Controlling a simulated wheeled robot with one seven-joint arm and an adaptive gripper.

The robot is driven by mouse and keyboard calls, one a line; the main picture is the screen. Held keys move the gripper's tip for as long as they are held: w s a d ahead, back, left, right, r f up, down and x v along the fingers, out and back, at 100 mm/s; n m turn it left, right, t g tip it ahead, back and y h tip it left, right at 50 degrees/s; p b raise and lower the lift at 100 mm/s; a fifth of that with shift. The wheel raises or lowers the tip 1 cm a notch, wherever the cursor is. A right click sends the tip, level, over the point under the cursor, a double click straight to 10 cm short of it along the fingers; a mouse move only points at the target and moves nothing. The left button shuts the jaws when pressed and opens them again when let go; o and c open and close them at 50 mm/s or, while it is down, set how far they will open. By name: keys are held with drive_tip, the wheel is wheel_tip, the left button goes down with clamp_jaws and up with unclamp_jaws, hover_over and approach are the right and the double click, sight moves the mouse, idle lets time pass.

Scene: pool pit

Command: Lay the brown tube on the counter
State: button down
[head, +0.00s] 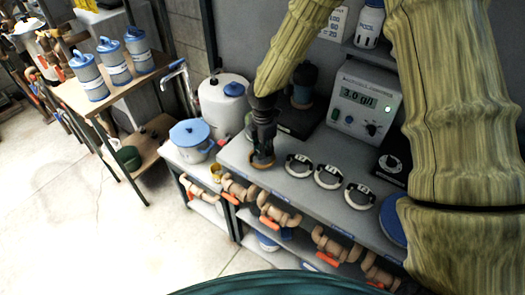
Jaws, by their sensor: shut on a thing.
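My gripper (263,148) points down over the front left part of the grey counter (242,158). It is shut on the brown tube (262,161), of which only a short brown end shows below the dark fingers. The tube's upper part is hidden by the gripper. I cannot tell whether its lower end touches the counter or hangs just above it.
Several ring-shaped clamps (328,176) lie along the counter to the right. Behind stand a meter reading 3.0 (362,100) and a dark cylinder (304,80). A white tub with a blue lid (191,138) stands to the left. Pipes with orange-handled valves (280,215) run below the counter's front edge.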

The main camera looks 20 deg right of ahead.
drive_tip(key=shift+f+p, duration=0.3)
drive_tip(key=shift+f, duration=0.65)
drive_tip(key=shift+f, duration=0.15)
drive_tip(key=c, duration=1.5)
unclamp_jaws()
drive_tip(key=shift+r+b, duration=1.45)
drive_tip(key=shift+r, duration=4.7)
